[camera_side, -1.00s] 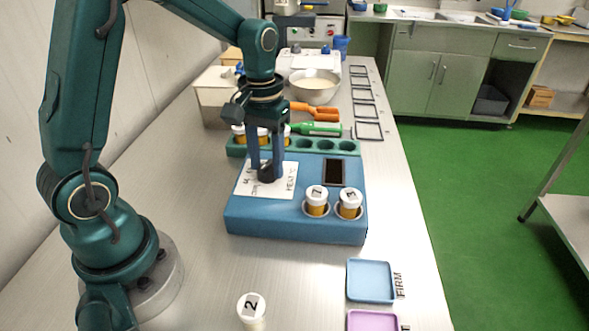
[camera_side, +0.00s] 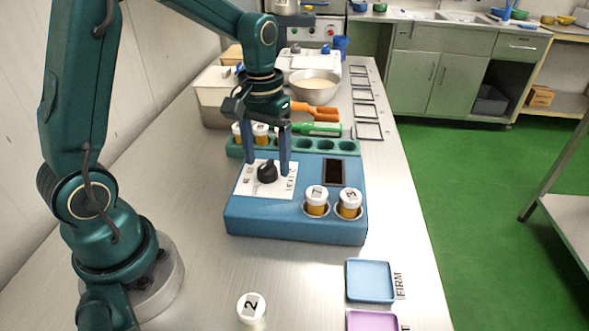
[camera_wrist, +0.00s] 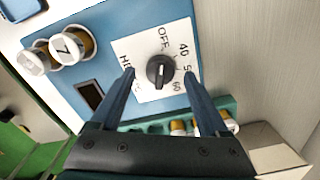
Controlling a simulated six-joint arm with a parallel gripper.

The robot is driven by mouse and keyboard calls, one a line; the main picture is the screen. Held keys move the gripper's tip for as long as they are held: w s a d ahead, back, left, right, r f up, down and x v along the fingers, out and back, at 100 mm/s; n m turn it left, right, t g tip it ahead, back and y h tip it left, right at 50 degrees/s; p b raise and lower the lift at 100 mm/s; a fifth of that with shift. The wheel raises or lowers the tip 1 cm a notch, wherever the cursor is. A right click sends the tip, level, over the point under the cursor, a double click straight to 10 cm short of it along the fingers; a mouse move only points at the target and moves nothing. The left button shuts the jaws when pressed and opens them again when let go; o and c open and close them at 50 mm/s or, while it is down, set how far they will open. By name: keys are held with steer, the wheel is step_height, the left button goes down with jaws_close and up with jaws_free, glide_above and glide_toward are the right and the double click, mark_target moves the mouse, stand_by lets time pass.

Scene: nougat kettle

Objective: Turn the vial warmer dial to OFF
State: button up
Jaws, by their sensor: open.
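The blue vial warmer (camera_side: 295,222) sits on the bench with a white dial plate (camera_side: 246,184) on top. The black dial (camera_side: 266,173) stands on the plate and also shows in the wrist view (camera_wrist: 160,72). There I read OFF at the top, 40 and 60 to the right, and a partly hidden word at left. I cannot tell for certain which mark the dial points at. My gripper (camera_side: 267,170) is open, its fingers above the dial, one on each side and apart from it. In the wrist view the fingertips (camera_wrist: 159,73) flank the dial.
Two capped vials (camera_side: 317,200) (camera_side: 349,203) stand in the warmer's front right, beside a dark window (camera_side: 334,172). A green rack (camera_side: 345,147) with vials is behind. A vial marked 2 (camera_side: 251,308) and a blue tray (camera_side: 371,282) are in front.

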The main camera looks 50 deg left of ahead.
mark_target(268, 164)
steer(key=shift+r, duration=2.2)
steer(key=shift+d+r, duration=0.15)
steer(key=shift+r, duration=0.1)
steer(key=s+d+r+m+t, duration=0.3)
steer(key=s+d+m+t, duration=0.1)
steer(key=s, duration=0.7)
steer(key=shift+s+d+m+t, duration=0.3)
steer(key=shift+d+t, duration=0.5)
steer(key=shift+d, duration=0.3)
